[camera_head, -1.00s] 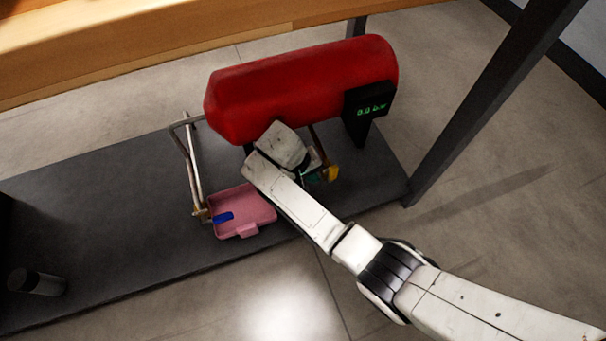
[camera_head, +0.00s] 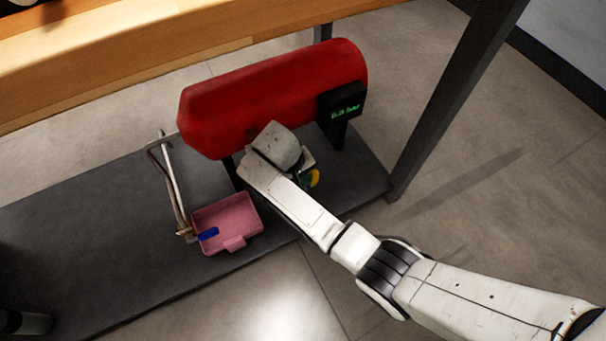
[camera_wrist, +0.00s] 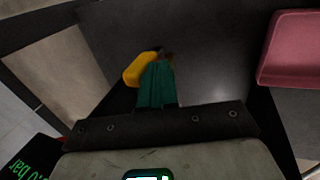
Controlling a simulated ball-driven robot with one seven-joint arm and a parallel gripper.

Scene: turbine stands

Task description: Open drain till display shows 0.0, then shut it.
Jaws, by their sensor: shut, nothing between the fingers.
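A red tank (camera_head: 270,95) lies over a dark shelf. The black display (camera_head: 341,104) at its right end has small green text that looks like 0.0 bar; the wrist view cuts it off (camera_wrist: 22,170). A yellow part (camera_head: 315,177), perhaps a valve handle, shows below the tank, and in the wrist view (camera_wrist: 138,68). My gripper (camera_wrist: 158,65) has teal fingers, shut and empty, right beside the yellow part; I cannot tell if they touch. A blue lever (camera_head: 208,233) at the pipe's lower end lies over a pink tray (camera_head: 235,243).
A bent metal pipe (camera_head: 172,180) stands left of the tank. The dark shelf (camera_head: 110,215) is clear between it and a dark cylinder (camera_head: 22,322) at the lower left.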

